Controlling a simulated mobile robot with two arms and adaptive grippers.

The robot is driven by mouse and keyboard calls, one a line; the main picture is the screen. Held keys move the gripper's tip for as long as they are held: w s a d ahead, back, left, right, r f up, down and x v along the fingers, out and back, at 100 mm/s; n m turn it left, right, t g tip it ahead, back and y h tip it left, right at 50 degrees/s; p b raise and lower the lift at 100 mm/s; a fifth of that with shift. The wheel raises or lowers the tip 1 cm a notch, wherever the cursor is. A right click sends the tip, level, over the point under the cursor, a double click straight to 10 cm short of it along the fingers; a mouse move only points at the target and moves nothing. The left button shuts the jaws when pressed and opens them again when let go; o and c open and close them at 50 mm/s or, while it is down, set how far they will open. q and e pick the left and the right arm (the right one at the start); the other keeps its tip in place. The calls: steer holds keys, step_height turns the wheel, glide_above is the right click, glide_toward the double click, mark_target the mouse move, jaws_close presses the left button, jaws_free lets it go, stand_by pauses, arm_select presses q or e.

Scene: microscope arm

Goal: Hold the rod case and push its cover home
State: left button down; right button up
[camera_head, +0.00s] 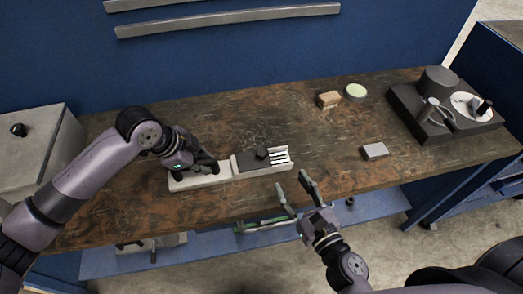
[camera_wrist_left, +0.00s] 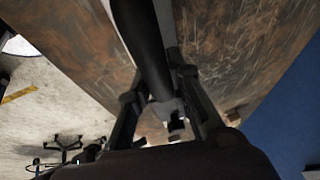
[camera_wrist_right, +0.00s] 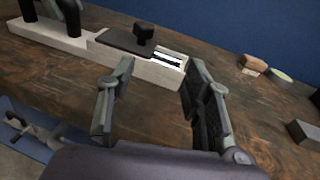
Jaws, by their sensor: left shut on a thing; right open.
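The rod case (camera_head: 283,168) is a long pale case on the front part of the bench. Its dark flat cover (camera_head: 246,164), with a black knob, lies over the middle; white rods show uncovered at the right end. The right wrist view shows the case (camera_wrist_right: 160,72) and the cover (camera_wrist_right: 120,41) too. My left gripper (camera_head: 208,167) is shut at the case's left part; in the left wrist view a dark bar (camera_wrist_left: 143,45) runs between its fingers. My right gripper (camera_head: 294,182) is open and empty, just right of and in front of the case's right end.
A tan block (camera_head: 329,100) and a round pale-green dish (camera_head: 356,91) lie behind to the right. A small grey box (camera_head: 375,151) lies right of the case. A dark apparatus (camera_head: 437,110) stands at the far right. The bench between case and grey box is clear.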

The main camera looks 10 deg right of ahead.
mark_target(265, 157)
steer(key=shift+w+a+r+n+y, duration=0.15)
steer(key=shift+a+r+y, duration=0.2)
steer(key=shift+a, duration=0.25)
steer(key=shift+s+a+r+n+y, duration=0.15)
steer(key=shift+a+r+y, duration=0.2)
steer(key=shift+a, duration=0.2)
steer(key=shift+w+a, duration=0.15)
steer(key=shift+w, duration=0.3)
steer(key=x, duration=1.1)
steer(key=shift+r, duration=0.1)
steer(key=shift+c, duration=0.3)
jaws_close()
steer(key=shift+d, duration=0.2)
